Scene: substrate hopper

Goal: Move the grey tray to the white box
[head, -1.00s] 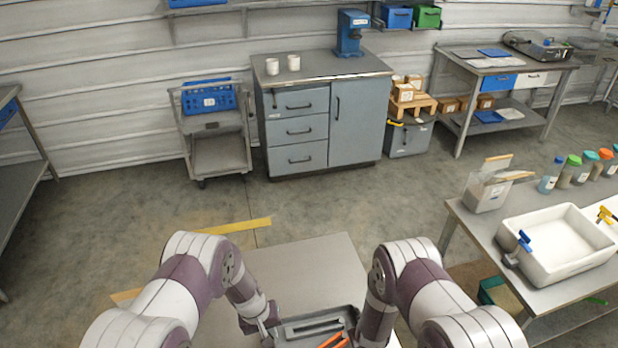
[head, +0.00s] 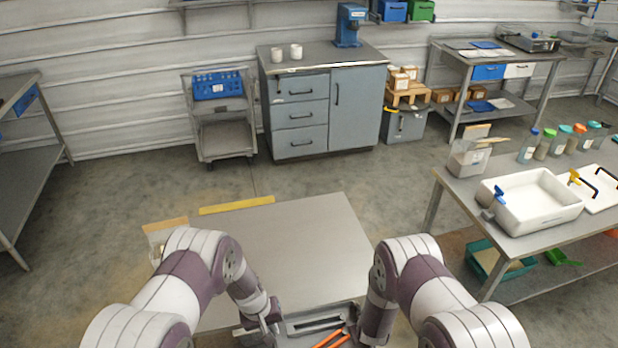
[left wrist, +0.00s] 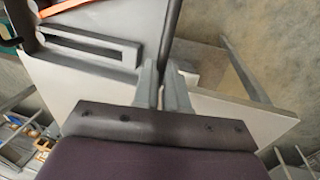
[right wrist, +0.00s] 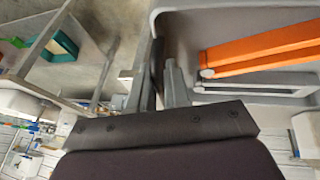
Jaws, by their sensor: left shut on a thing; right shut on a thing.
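The grey tray (head: 297,318) is at the bottom edge of the head view, partly cut off, between my two arms. It holds orange-handled tools (right wrist: 262,48) and a grey slotted piece (left wrist: 90,45). My left gripper (head: 270,324) is shut on the tray's left side; its fingers pinch the rim in the left wrist view (left wrist: 164,75). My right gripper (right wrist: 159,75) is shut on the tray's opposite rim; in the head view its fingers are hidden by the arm. The white box (head: 540,216), an open tub, stands on the table at right, well apart from the tray.
A bare table (head: 290,245) lies in front of me, beyond the tray. A teal bin (head: 483,262) sits below. Open floor separates the tables.

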